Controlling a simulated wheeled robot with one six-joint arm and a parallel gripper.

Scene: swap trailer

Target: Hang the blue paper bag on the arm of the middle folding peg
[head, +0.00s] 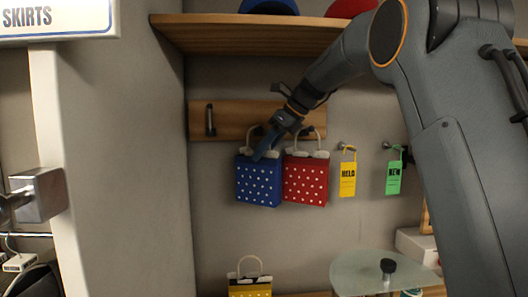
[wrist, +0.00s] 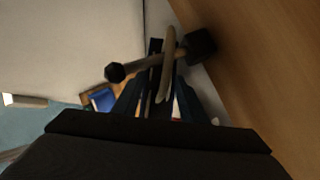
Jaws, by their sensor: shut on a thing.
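The blue paper bag (head: 258,182) with white dots hangs upright below the wooden peg rail (head: 235,112), left of the red bag. My gripper (head: 266,149) is at its top and is shut on its pale handle. In the wrist view my fingers (wrist: 158,100) hold the handle (wrist: 168,62), a cream loop. The loop crosses the middle folding peg's dark arm (wrist: 138,65), which sticks out with a round knob at its end. I cannot tell surely whether the arm passes through the loop. In the head view my gripper mostly hides this peg.
A red dotted bag (head: 305,180) hangs close on the right. The left peg (head: 210,120) is folded upright. Yellow (head: 348,177) and green (head: 394,177) tags hang further right. A shelf (head: 240,36) runs above, and a yellow bag (head: 250,284) and a glass table (head: 375,272) are below.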

